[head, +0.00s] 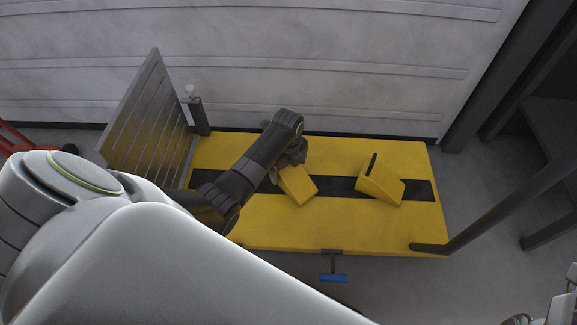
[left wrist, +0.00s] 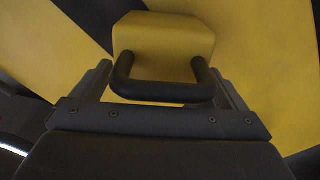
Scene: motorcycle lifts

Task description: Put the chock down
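A yellow wedge chock (head: 297,185) is at the tip of my left arm in the head view, over the black strip of the lift's yellow deck (head: 290,234). In the left wrist view this chock (left wrist: 165,38) is straight ahead, with its black U-shaped handle (left wrist: 163,92) toward me. My left gripper (left wrist: 163,80) has one finger at each end of the handle. I cannot tell whether the fingers press on it, or whether the chock's underside touches the deck. In the head view my left gripper (head: 287,165) is partly hidden by its arm.
A second yellow chock (head: 380,183) stands on the deck to the right, apart from the first. A grey slatted ramp panel (head: 150,115) rises at the deck's left end. A dark bar (head: 500,205) slants over the right end. A blue-ended pedal (head: 334,278) juts out at the front.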

